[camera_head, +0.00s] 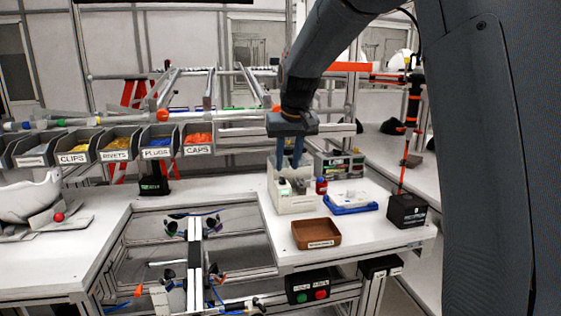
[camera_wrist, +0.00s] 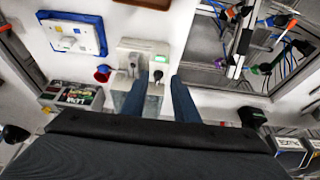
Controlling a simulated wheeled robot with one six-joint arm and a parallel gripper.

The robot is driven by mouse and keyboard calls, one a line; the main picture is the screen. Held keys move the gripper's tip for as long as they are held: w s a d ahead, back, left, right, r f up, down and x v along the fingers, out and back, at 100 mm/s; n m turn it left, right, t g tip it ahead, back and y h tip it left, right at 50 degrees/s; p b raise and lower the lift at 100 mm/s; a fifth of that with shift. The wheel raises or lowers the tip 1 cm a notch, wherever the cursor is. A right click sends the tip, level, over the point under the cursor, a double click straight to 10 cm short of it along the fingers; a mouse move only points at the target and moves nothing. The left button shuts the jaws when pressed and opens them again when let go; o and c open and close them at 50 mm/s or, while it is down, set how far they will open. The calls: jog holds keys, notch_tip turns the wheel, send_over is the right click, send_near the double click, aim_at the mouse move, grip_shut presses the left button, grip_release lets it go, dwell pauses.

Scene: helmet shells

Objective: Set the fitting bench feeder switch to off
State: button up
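A pale box-shaped unit (camera_head: 292,203) stands on the white bench, below my gripper. In the wrist view its top carries a small green-lit panel (camera_wrist: 161,58) and a dark switch-like knob (camera_wrist: 157,76). No label is readable, so I cannot tell for certain that this is the feeder switch or which way it is set. My gripper (camera_head: 290,163) points down over the unit with its two blue fingers apart. In the wrist view the fingers (camera_wrist: 161,82) lie on either side of the knob, with nothing visibly held. Whether they touch the unit is unclear.
A control box (camera_head: 300,288) with green and red buttons hangs under the bench edge. Labelled parts bins (camera_head: 115,146) stand left.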

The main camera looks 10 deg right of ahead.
aim_at(283, 178)
jog(key=w+f+p, duration=0.2)
jog(key=w+f, duration=0.3)
jog(key=shift+f, duration=0.25)
grip_shut()
